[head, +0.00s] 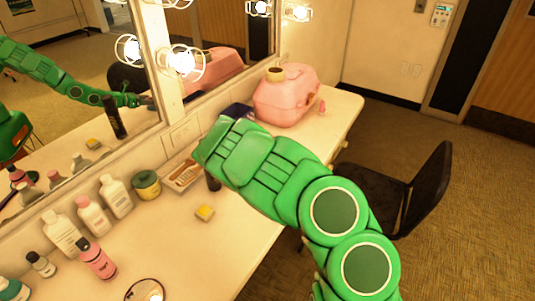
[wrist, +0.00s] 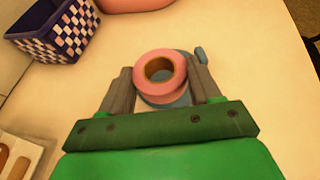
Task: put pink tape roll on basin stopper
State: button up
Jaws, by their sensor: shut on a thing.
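The pink tape roll (wrist: 163,91) sits between the two grey fingers of my gripper (wrist: 160,77) in the wrist view, its hole facing up toward the camera. My gripper is shut on it. A blue-grey piece, seemingly the basin stopper (wrist: 201,55), shows on the counter beneath and beyond the roll, mostly covered by it. I cannot tell whether roll and stopper touch. In the head view my green arm hides the gripper, roll and stopper.
A checkered blue basket (wrist: 64,30) stands at the upper left. In the head view a pink case (head: 287,97) stands at the counter's far end. Bottles (head: 92,216), a yellow block (head: 204,213) and a tray (head: 183,176) stand nearer. Counter right of the stopper is clear.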

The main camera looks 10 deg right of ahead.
jog(key=shift+f, duration=1.35)
jog(key=shift+f, duration=0.1)
jog(key=o, duration=1)
jog(key=shift+o, duration=0.2)
jog(key=shift+s+a, duration=0.1)
jog(key=shift+v, duration=5.95)
jog(key=shift+o, duration=0.3)
